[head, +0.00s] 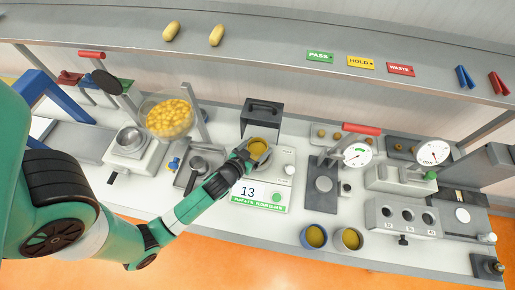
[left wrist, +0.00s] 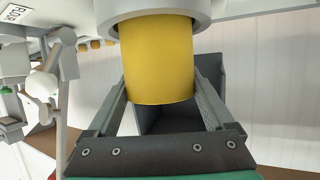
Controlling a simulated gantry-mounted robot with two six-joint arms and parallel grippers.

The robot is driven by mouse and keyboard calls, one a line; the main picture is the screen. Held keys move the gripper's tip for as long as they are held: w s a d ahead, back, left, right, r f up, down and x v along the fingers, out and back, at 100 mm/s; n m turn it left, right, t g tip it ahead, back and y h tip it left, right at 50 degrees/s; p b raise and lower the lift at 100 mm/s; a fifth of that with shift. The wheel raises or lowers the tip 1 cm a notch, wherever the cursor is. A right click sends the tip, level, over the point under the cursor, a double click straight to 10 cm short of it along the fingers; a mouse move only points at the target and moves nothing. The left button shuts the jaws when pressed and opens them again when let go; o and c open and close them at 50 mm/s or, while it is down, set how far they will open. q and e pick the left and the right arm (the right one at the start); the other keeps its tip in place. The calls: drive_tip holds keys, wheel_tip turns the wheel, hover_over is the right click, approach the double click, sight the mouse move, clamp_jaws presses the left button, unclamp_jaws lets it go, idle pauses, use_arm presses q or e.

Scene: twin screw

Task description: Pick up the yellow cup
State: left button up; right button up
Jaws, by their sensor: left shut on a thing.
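The yellow cup (head: 258,147) sits at the balance with the display reading 13, below a dark grey hood. In the left wrist view the yellow cup (left wrist: 158,62) is a plain yellow cylinder between my two fingers, with one finger along each side. My left gripper (head: 246,158) reaches in from the left and is shut on the cup. In the left wrist view, a pale round part covers one end of the cup. I cannot tell whether the cup is clear of the surface under it. My right gripper is not in view.
The balance (head: 261,196) lies just in front of the cup. The dark hood (head: 262,115) stands close behind it. A bowl of yellow pieces (head: 170,118) is to the left. A blue-rimmed cup (head: 314,237) and another cup (head: 350,239) stand near the front edge. A gauge press (head: 325,178) is to the right.

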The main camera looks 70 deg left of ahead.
use_arm(q)
drive_tip(key=s+d+r+p, duration=0.3)
drive_tip(key=d+r+p, duration=0.9)
drive_tip(key=p, duration=0.6)
drive_tip(key=shift+d, duration=0.85)
drive_tip(key=shift+s, duration=0.1)
